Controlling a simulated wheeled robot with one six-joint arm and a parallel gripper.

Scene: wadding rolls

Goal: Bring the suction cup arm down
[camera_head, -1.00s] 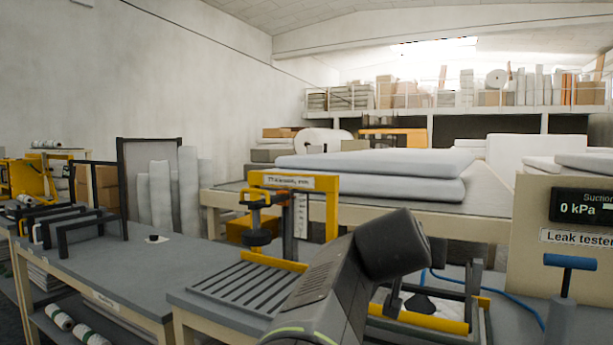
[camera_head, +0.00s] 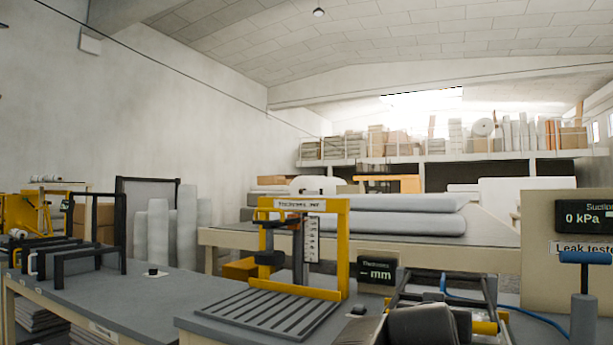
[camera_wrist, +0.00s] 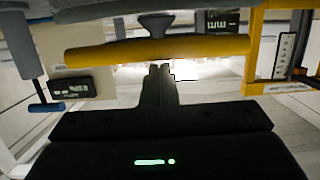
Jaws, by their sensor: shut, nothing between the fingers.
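The suction cup arm's yellow bar (camera_wrist: 160,50) runs across the wrist view, which appears upside down. My gripper (camera_wrist: 158,72) is shut and empty, with its fingertips close to the middle of this bar; I cannot tell whether they touch it. A dark rounded part, perhaps the suction cup (camera_wrist: 155,22), shows beyond the bar. In the head view, the dark frame (camera_head: 490,288) and an end of the yellow bar (camera_head: 486,327) show at the lower right, partly hidden by my arm. My gripper is hidden there.
The suction display (camera_head: 588,216) reads 0 kPa above a blue-handled pump (camera_head: 585,258). A yellow thickness gauge (camera_head: 343,245) and its mm display (camera_head: 377,272) stand left of the frame. A blue hose (camera_head: 540,318) lies beside the pump.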

